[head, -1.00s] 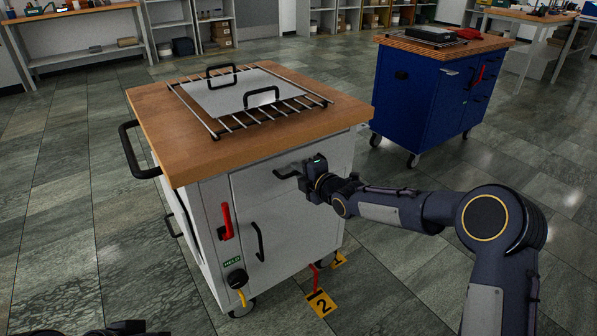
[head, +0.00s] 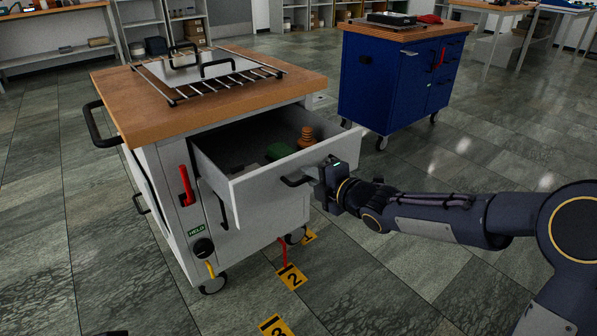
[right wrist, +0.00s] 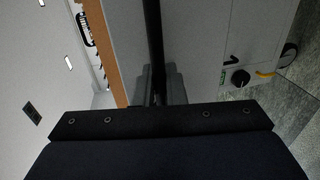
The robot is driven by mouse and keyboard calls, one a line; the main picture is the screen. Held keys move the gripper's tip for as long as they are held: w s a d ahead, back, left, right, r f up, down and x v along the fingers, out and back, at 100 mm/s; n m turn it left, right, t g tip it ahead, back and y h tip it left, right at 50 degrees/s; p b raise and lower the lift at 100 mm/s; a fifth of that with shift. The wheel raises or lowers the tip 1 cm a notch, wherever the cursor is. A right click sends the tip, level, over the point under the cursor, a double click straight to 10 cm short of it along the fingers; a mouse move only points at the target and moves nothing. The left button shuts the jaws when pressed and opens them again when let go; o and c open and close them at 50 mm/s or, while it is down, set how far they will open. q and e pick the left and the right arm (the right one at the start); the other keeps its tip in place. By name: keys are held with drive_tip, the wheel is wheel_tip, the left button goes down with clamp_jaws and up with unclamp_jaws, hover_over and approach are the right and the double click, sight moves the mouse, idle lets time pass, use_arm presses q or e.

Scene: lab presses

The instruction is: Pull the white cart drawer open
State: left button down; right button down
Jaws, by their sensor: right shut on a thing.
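The white cart (head: 172,205) stands left of centre in the head view, under a wooden top (head: 118,95). Its white drawer (head: 270,195) is pulled well out toward the right front. A green item (head: 279,151) and an orange ribbed item (head: 306,138) lie inside. My right gripper (head: 318,180) is shut on the black drawer handle (head: 294,181). In the right wrist view the dark handle bar (right wrist: 153,50) runs between the fingers. My left gripper is not clearly seen; only a dark piece shows at the bottom edge of the head view.
A wire rack with a metal plate (head: 190,72) lies on the cart top. A red handle (head: 186,186) and a black knob (head: 203,248) are on the cart front. A blue cart (head: 390,88) stands behind. Numbered yellow floor markers (head: 291,277) lie near the wheels. Open floor is at right.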

use_arm(q)
drive_tip(key=shift+s+d, duration=0.25)
drive_tip(key=shift+s, duration=0.1)
use_arm(e)
drive_tip(key=f+v, duration=0.2)
drive_tip(key=v, duration=0.7)
drive_tip(key=shift+s+d, duration=0.2)
drive_tip(key=shift+s, duration=0.15)
drive_tip(key=c, duration=1.8)
unclamp_jaws()
drive_tip(key=shift+c, duration=0.2)
